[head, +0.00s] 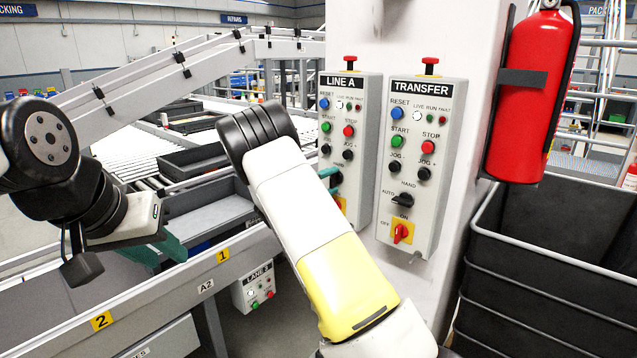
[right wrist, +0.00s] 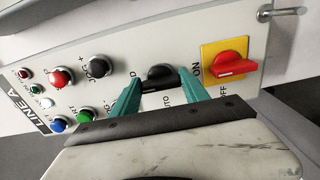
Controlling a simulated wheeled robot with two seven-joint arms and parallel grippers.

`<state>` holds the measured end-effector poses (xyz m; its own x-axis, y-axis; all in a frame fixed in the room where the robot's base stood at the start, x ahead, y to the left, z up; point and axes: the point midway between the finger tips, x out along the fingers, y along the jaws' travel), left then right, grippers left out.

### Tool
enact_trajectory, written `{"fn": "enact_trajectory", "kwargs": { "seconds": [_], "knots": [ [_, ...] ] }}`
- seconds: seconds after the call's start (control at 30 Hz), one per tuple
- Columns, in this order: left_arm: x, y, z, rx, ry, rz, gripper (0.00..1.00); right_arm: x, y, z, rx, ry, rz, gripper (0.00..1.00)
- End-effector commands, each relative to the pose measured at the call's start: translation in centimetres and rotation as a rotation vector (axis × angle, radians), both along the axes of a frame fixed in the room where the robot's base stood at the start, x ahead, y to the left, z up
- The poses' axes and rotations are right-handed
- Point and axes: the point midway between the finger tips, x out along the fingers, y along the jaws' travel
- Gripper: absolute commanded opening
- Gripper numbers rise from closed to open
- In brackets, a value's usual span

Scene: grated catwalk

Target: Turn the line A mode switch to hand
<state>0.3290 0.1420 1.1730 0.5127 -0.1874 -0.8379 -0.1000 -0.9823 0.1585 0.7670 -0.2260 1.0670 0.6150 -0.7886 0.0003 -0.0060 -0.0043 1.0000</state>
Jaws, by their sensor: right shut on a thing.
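The LINE A panel (head: 351,150) is a pale box on the column. In the right wrist view it lies sideways, its title to the left. Its mode switch (right wrist: 160,74) is a black knob beside the AUTO label, with the HAND label mostly hidden. My right gripper (right wrist: 161,80) has its teal fingers on either side of this knob, shut on it. The knob's exact pointing is hard to tell. In the head view my right arm hides the switch; a bit of teal finger shows beside the panel. My left gripper (head: 160,249) hangs over the conveyor edge, away from the panel; its finger gap is unclear.
The similar TRANSFER panel (head: 421,165) stands close to the right. A red-on-yellow ON/OFF switch (right wrist: 235,67) sits beside the mode switch. A fire extinguisher (head: 530,95) and a dark bin (head: 545,270) are at the right; a roller conveyor (head: 130,150) is at the left.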

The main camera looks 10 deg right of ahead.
Motion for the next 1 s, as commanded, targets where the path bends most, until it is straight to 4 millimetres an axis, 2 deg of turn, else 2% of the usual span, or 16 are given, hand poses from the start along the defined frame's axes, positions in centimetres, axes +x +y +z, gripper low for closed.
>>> {"fn": "enact_trajectory", "kwargs": {
  "seconds": [0.43,0.47,0.53,0.57,0.87,1.0],
  "knots": [
    [0.0,0.0,0.0,0.0,0.0,0.0,0.33,-0.1,0.0,-0.2,0.008,-0.005,0.0,0.12],
    [0.0,0.0,0.0,0.0,0.0,0.0,0.33,-0.1,0.0,-0.2,0.007,-0.004,0.0,0.59],
    [0.0,0.0,0.0,0.0,0.0,0.0,0.33,0.0,0.0,-0.2,0.007,-0.004,0.0,0.72],
    [0.0,0.0,0.0,0.0,0.0,0.0,0.33,0.0,0.0,-0.1,0.007,-0.004,0.0,0.75],
    [0.0,0.0,0.0,0.0,0.0,0.0,0.33,-0.1,0.1,-0.1,0.006,-0.006,0.0,0.75],
    [0.0,0.0,0.0,0.0,0.0,0.0,0.33,-0.8,1.2,0.0,0.006,-0.005,0.003,0.75]
  ]
}}
